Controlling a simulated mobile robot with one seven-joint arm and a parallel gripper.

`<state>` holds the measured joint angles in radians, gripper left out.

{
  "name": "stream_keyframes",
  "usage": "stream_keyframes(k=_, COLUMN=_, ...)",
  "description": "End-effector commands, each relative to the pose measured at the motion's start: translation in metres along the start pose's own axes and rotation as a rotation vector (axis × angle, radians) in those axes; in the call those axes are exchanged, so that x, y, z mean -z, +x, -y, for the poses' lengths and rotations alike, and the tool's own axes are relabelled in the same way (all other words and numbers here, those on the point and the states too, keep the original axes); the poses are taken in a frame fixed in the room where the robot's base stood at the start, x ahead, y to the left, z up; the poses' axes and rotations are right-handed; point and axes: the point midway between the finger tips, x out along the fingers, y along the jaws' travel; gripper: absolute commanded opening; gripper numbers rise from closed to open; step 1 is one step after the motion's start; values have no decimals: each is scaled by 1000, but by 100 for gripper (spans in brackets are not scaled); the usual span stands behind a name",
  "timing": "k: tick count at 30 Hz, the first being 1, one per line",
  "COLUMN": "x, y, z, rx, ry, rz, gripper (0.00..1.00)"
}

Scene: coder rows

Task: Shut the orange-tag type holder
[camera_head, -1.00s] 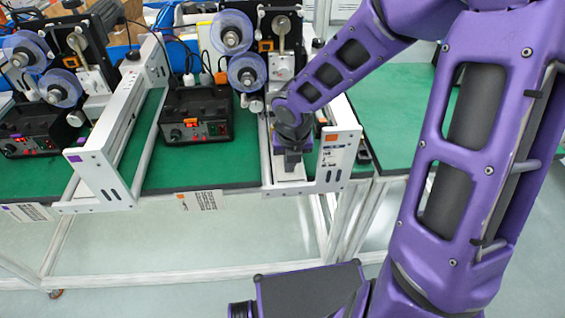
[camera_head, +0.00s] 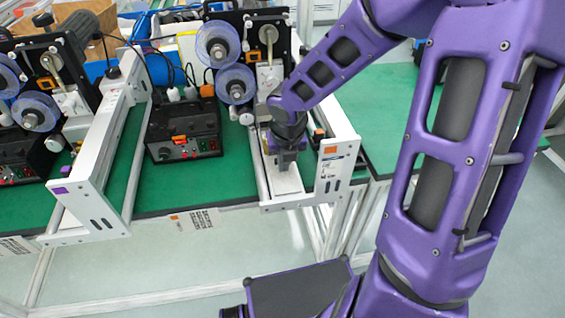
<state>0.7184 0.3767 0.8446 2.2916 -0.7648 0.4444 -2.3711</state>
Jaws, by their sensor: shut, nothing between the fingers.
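The orange-tag coder stands at the middle of the bench, with its orange tag (camera_head: 328,150) on the front plate of the white frame (camera_head: 338,168). A pale flat piece (camera_head: 287,183) lies low between the frame's rails; I cannot tell if it is part of the type holder. The holder itself is largely hidden behind my wrist, so how far it stands open does not show. My gripper (camera_head: 286,168) is shut and empty, pointing down between the rails just behind the pale piece. Whether it touches anything is unclear.
A purple-tag frame (camera_head: 92,205) stands to the left. A black control box (camera_head: 183,130) with an orange switch sits between the frames. Blue ribbon reels (camera_head: 235,84) are above it. Green bench top (camera_head: 385,105) is clear on the right.

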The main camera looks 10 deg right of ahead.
Motion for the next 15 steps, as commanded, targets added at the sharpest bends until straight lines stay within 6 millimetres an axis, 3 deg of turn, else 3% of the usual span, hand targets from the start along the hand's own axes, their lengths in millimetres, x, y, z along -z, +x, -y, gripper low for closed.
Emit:
stream_keyframes(k=5, x=-3, y=0, z=0, rx=-1, ry=0, rz=0, gripper=0)
stream_keyframes(k=15, x=-38, y=9, z=0, rx=-1, ry=0, rz=0, gripper=0)
